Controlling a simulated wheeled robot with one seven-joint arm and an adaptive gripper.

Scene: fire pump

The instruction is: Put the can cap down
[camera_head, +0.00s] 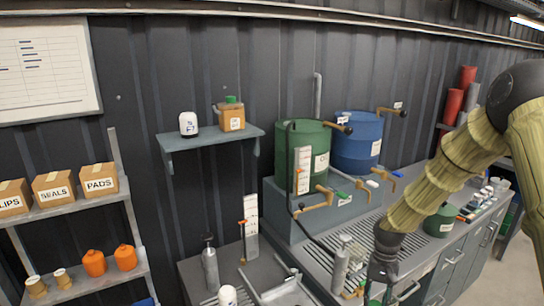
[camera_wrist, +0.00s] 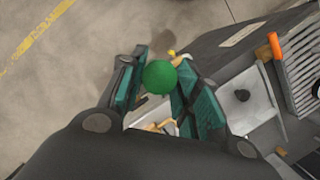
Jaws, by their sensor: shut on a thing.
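The can cap (camera_wrist: 160,77) is a round green piece between the fingertips of my gripper (camera_wrist: 158,82) in the wrist view. My gripper is shut on it. The concrete floor and the dark edge of a bench show behind the cap, and it looks held clear of them. In the head view my gripper (camera_head: 376,290) is low at the bottom edge, in front of the bench, and the cap cannot be clearly made out there.
A grated bench (camera_head: 318,250) carries a green drum (camera_head: 300,140) and a blue drum (camera_head: 358,145) with taps. A grey pump-like cylinder (camera_head: 340,270) stands close left of my gripper. A wall shelf (camera_head: 205,140) holds a green-topped container (camera_head: 231,117). Bare floor (camera_wrist: 90,50) shows in the wrist view.

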